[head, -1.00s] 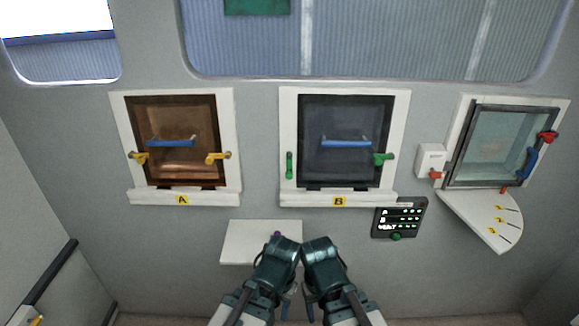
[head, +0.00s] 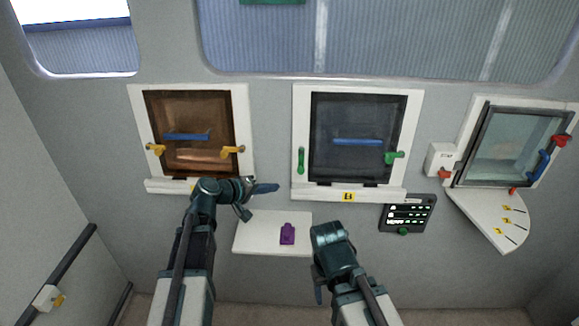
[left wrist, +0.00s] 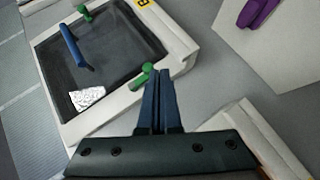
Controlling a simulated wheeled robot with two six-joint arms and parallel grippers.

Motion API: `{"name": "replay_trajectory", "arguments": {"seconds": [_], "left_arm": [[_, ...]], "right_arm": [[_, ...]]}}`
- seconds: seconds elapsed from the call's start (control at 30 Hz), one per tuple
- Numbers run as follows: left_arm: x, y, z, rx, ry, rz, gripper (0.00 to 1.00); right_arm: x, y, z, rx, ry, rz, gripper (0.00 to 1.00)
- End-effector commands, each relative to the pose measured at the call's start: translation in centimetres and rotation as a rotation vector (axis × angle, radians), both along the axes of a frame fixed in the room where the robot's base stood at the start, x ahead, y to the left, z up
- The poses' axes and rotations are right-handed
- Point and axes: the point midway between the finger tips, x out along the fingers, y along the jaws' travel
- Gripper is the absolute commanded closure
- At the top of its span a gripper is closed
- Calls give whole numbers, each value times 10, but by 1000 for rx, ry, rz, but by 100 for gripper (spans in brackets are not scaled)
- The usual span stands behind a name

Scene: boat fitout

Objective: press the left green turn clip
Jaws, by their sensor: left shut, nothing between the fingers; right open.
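The left green turn clip (head: 300,160) stands upright on the left side of the white frame of panel B. It also shows in the left wrist view (left wrist: 143,75), just left of the fingertips. The right green clip (head: 394,157) lies sideways across the pane's right edge; it is at the top in the left wrist view (left wrist: 84,12). My left gripper (head: 268,188) is shut and empty, below and left of the left clip, with a gap to it in the head view. My right gripper (head: 322,265) is open below panel B; its fingers are hard to see.
Panel A (head: 190,130) with yellow clips is behind my left arm. A white shelf (head: 255,235) holds a purple object (head: 287,233). A blue handle (head: 357,142) crosses panel B. A black display (head: 407,213) hangs below right. The wall between panels A and B is clear.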

Motion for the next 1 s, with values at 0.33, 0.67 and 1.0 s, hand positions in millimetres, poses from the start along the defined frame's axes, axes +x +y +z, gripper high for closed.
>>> {"name": "replay_trajectory", "arguments": {"seconds": [0.33,0.67,1.0], "left_arm": [[29,48,36,-141,-71,142,100],[30,46,35,-140,-71,140,100],[71,16,16,-139,-70,136,100]], "right_arm": [[0,0,6,0,0,0,40],[0,0,5,0,0,0,40],[0,0,-13,0,0,-1,40]]}}
